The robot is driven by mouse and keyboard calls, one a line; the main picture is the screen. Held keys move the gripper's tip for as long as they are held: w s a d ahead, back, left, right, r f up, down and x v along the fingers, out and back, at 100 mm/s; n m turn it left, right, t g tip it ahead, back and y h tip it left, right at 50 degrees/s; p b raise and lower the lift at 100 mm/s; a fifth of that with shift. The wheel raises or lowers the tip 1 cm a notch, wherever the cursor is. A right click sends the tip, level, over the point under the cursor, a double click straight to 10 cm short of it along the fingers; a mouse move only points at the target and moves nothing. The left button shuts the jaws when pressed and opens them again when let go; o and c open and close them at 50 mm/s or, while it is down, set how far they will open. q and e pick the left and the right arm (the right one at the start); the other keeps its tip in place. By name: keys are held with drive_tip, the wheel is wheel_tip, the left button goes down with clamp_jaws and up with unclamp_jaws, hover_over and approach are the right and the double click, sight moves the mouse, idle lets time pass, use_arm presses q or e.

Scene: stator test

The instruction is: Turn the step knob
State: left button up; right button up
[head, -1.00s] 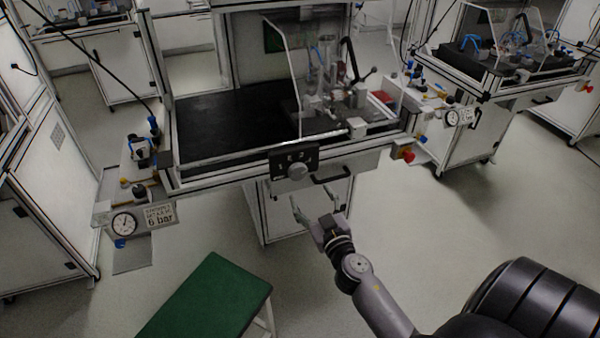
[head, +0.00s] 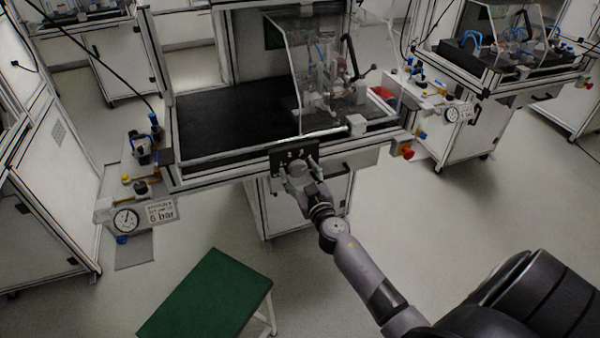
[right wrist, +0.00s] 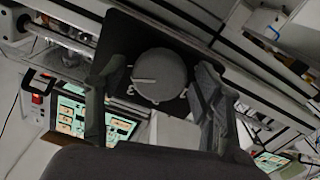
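The step knob (head: 297,168) is a round grey dial on a black plate (head: 280,155) at the front of the workstation. In the right wrist view the knob (right wrist: 159,75) shows a light pointer line toward its left, with numbers around its rim. My right gripper (head: 299,170) is at the knob, one finger on each side. In the right wrist view its fingers (right wrist: 155,95) are spread, and gaps show between them and the knob. The gripper partly hides the knob in the head view. My left gripper is not in view.
A red emergency button (head: 407,153) sticks out at the workstation's right corner. A green-topped bench (head: 205,298) stands on the floor at front left. Clear floor lies around my right arm.

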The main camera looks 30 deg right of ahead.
drive_tip(key=c, duration=0.9)
drive_tip(key=shift+n, duration=0.3)
drive_tip(key=n, duration=0.3)
drive_tip(key=shift+b, duration=0.4)
drive_tip(key=n, duration=0.5)
drive_tip(key=shift+b, duration=0.3)
drive_tip(key=n, duration=0.9)
